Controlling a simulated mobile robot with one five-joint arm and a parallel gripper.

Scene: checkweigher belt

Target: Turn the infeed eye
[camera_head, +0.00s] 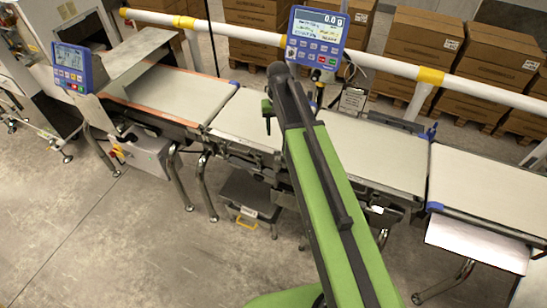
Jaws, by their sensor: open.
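I cannot pick out the infeed eye in this view; it is too small to tell or hidden behind my arm. The checkweigher belt line runs across the picture, with a left belt section (178,90), a middle section (243,119) and a right section (490,182). My green arm rises from the bottom and crosses in front of the middle of the line. Its dark far end is below the central display. I cannot make out my gripper's jaws; the arm hides that part.
A blue display (318,38) stands behind the belt, and a second blue display (72,66) is at the left beside a metal hood (137,55). A white rail (385,65) runs behind the line, with stacked cartons (425,45) beyond. The floor (130,235) in front is clear at left.

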